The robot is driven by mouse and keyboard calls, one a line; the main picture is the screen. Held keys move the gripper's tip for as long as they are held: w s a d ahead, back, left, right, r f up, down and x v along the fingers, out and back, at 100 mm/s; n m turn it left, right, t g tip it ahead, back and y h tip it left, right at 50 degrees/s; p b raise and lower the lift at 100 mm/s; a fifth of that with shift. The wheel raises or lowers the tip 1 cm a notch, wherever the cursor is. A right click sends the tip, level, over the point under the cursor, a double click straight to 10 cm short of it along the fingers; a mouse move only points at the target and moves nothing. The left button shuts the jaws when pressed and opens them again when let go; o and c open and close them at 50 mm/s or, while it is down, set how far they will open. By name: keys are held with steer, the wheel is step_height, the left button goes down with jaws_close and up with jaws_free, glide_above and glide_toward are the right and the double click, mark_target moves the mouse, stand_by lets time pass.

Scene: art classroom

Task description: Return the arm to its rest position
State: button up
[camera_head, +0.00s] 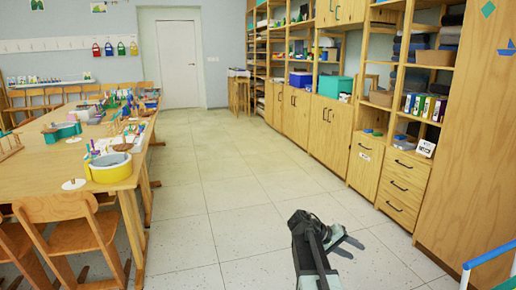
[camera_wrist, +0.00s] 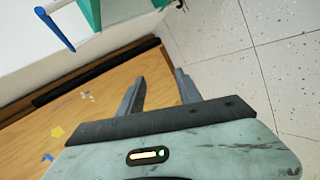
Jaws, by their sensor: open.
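My gripper (camera_head: 346,241) is at the lower middle of the head view, at the end of my dark arm, above the tiled floor. Its fingers are spread apart with nothing between them. In the wrist view my gripper (camera_wrist: 160,90) shows two grey fingers with a clear gap, and the wooden cabinet side and pale floor lie beyond them. My arm reaches forward from the bottom edge of the head view.
A long wooden table (camera_head: 30,172) with art supplies and chairs (camera_head: 75,232) stands at the left. Wooden cabinets and shelves (camera_head: 326,128) line the right. A blue rail (camera_head: 490,256) is at the lower right. The tiled aisle (camera_head: 215,165) towards the white door (camera_head: 178,64) is clear.

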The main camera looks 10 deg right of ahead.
steer(key=s+a+f+n+t+y, duration=0.15)
steer(key=a+f+y, duration=0.25)
steer(key=a, duration=0.7)
steer(key=s+a+f+n+y, duration=0.1)
steer(key=s+a+f+y, duration=0.2)
steer(key=a, duration=0.9)
steer(key=s+a+f+n+t+y, duration=0.1)
steer(key=s+a+f+y, duration=0.25)
steer(key=a, duration=0.75)
step_height(320, 180, up, 31)
steer(key=w+p, duration=0.1)
steer(key=p, duration=3)
steer(key=shift+w+d, duration=0.2)
steer(key=shift+y, duration=0.25)
steer(key=shift+c, duration=0.5)
